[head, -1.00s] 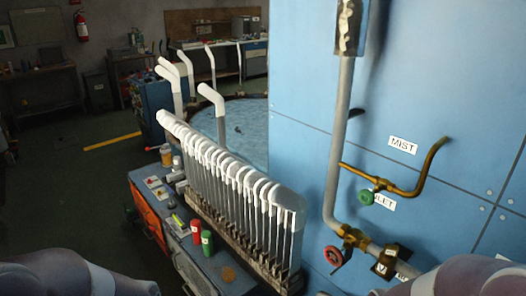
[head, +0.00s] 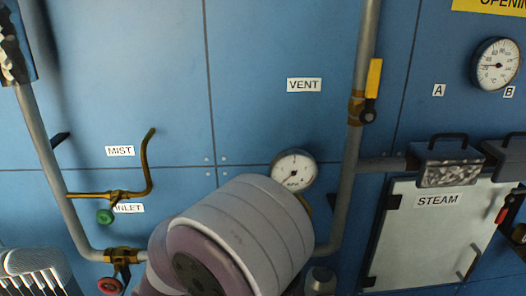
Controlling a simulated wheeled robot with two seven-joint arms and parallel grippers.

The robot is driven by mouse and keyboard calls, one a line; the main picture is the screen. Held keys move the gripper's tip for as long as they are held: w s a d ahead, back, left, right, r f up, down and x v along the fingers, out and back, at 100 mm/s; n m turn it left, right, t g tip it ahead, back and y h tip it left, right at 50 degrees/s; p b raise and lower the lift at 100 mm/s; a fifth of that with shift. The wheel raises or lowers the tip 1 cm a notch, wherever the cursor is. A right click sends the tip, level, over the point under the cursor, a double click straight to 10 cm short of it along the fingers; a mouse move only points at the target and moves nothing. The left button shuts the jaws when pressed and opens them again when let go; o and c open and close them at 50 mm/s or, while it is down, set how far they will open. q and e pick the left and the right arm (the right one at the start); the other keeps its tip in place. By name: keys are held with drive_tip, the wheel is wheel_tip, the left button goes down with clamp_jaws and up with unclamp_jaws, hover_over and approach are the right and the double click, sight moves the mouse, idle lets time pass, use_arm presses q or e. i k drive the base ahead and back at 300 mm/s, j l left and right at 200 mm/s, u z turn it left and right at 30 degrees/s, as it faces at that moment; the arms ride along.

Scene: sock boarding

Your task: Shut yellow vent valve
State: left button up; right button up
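The yellow vent valve handle (head: 374,78) sits on the grey vertical pipe (head: 349,180) right of the VENT label (head: 304,85). The handle stands upright, roughly in line with the pipe, above a brass valve body (head: 356,107) and a dark pivot. A large part of my own arm fills the lower middle of the head view, below and left of the valve and apart from it in the picture. Neither gripper's fingers show.
A pressure gauge (head: 294,170) sits just left of the pipe, partly behind my arm. A STEAM door (head: 430,230) and dark handled fittings (head: 447,165) lie to the right. A green knob (head: 105,216) and red knob (head: 110,286) are at left. The blue panel around VENT is clear.

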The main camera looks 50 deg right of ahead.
sight(367, 114)
drive_tip(key=z, duration=2.55)
